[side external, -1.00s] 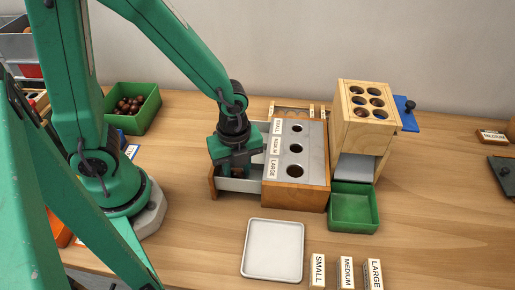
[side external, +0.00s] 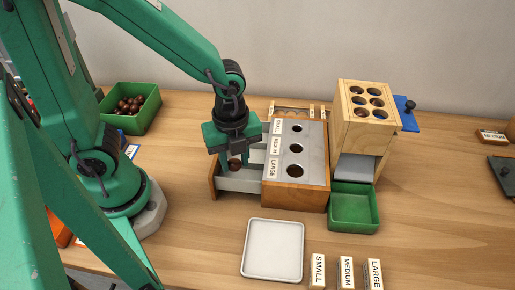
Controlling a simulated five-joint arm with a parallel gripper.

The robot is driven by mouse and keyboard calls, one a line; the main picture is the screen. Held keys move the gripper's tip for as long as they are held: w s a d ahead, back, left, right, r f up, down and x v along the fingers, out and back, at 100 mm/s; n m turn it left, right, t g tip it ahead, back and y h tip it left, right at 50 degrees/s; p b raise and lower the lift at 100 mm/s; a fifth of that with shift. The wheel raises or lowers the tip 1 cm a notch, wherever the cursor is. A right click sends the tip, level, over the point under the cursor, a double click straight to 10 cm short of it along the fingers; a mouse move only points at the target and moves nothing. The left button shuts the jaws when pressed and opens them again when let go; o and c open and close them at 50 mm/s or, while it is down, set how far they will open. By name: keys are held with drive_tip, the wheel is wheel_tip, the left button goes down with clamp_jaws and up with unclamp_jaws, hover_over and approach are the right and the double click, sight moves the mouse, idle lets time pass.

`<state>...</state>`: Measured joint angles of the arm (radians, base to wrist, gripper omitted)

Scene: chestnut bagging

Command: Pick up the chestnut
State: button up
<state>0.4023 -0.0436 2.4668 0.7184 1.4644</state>
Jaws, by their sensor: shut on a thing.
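A dark brown chestnut (side external: 235,165) is held between the fingertips of my gripper (side external: 234,163). My gripper is shut on it and points down, just above the pulled-out drawer (side external: 240,184) on the left of the sizing box. The drawer has light grey dividers and a wooden front. Part of the drawer is hidden behind my gripper. Several more chestnuts (side external: 130,105) lie in a green bin (side external: 148,112) at the back left.
The sizing box (side external: 310,165) has a grey top with holes labelled SMALL, MEDIUM and LARGE. A wooden dispenser (side external: 352,130) and an empty green tray (side external: 354,210) stand right of it. A white tray (side external: 273,250) and label blocks (side external: 346,272) are in front.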

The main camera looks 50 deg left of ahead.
drive_tip(key=s+d+r, duration=0.6)
drive_tip(key=s, duration=0.2)
drive_tip(key=shift+s+d+r, duration=0.15)
drive_tip(key=shift+d, duration=0.1)
idle(0.7)
drive_tip(key=w+d+r+n, duration=0.3)
drive_tip(key=w+d+r, duration=0.2)
drive_tip(key=shift+r, duration=0.35)
drive_tip(key=shift+w+f, duration=0.1)
hover_over(274, 168)
wheel_tip(274, 168, down, 7)
drive_tip(key=shift+r, duration=0.1)
drive_tip(key=shift+f, duration=2.05)
drive_tip(key=shift+f, duration=0.15)
